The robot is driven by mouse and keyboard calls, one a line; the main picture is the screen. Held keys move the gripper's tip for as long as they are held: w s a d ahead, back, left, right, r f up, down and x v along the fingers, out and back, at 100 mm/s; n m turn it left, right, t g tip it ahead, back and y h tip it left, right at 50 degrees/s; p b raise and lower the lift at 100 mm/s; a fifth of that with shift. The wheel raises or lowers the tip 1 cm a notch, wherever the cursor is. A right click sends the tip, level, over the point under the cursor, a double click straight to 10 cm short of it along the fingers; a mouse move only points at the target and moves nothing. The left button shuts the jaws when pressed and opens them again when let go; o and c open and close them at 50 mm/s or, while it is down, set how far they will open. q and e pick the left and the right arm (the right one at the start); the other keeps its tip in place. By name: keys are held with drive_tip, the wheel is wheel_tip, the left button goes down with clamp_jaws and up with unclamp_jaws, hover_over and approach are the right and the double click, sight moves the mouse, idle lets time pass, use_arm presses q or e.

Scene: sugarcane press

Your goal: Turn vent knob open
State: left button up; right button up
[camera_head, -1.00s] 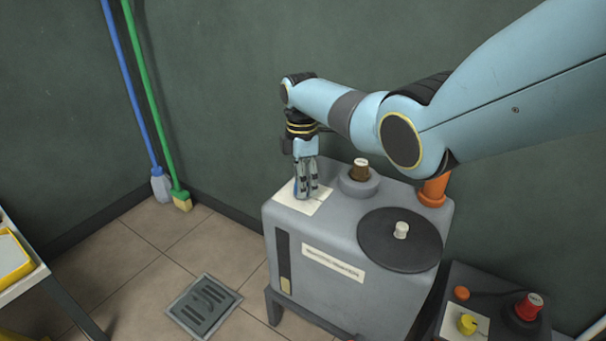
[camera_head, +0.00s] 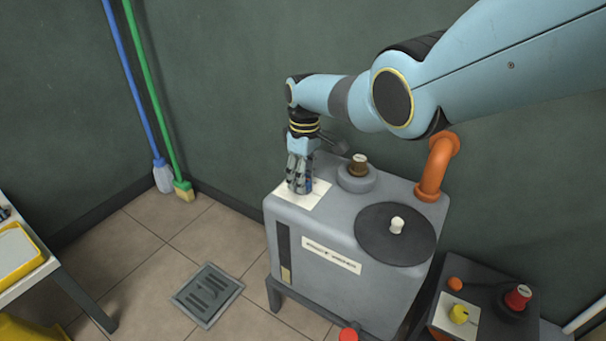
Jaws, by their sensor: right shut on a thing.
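My right gripper (camera_head: 298,186) points down onto the white label plate (camera_head: 318,190) at the left of the grey machine's top. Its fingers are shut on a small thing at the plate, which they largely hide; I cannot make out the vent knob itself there. The grey machine (camera_head: 328,290) stands against the wall. A brown cap (camera_head: 358,165) on a round grey collar sits to the right of my gripper, apart from it. My left gripper is not in view.
A round dark lid (camera_head: 380,246) with a pale knob (camera_head: 396,225) covers the machine's right side. An orange pipe (camera_head: 436,166) rises behind it. A dark control box (camera_head: 490,315) stands at lower right. A floor drain (camera_head: 207,293) lies in open tiled floor at left.

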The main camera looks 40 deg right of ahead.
drive_tip(key=shift+m, duration=1)
drive_tip(key=o, duration=1.1)
drive_tip(key=shift+o, duration=0.2)
wheel_tip(320, 180, up, 12)
drive_tip(key=shift+d, duration=0.3)
